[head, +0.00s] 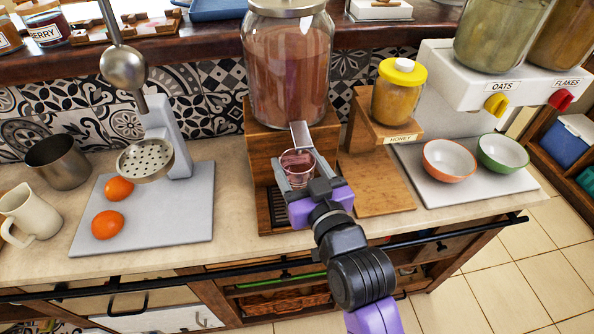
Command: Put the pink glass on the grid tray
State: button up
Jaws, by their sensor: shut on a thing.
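The pink glass (296,160) is a small clear tumbler with a pinkish tint. It is between the fingers of my gripper (301,184), which is shut on it. The glass is in front of the big drink dispenser (289,70), close by its metal tap (300,135). The grid tray (279,206) is a dark slatted grille set in the wooden base below the tap. Its right part is hidden behind my gripper. The glass appears above the tray; whether its bottom touches anything is hidden.
A honey jar (399,90) stands on a wooden stand to the right, with two bowls (449,159) beyond. To the left are a press (160,140), two oranges (108,224), a metal cup (58,162) and a cream jug (30,216). The counter's front strip is clear.

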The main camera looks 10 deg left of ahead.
aim_at(294, 168)
jog(key=shift+w+a, duration=0.15)
jog(key=shift+w, duration=0.05)
jog(key=shift+f, duration=1.7)
jog(key=shift+f, duration=0.2)
jog(key=o, duration=1.7)
jog(key=shift+r, duration=0.1)
jog(key=shift+s+r, duration=0.1)
jog(key=b+v, duration=0.1)
jog(key=v, duration=1.1)
jog(key=shift+b, duration=0.3)
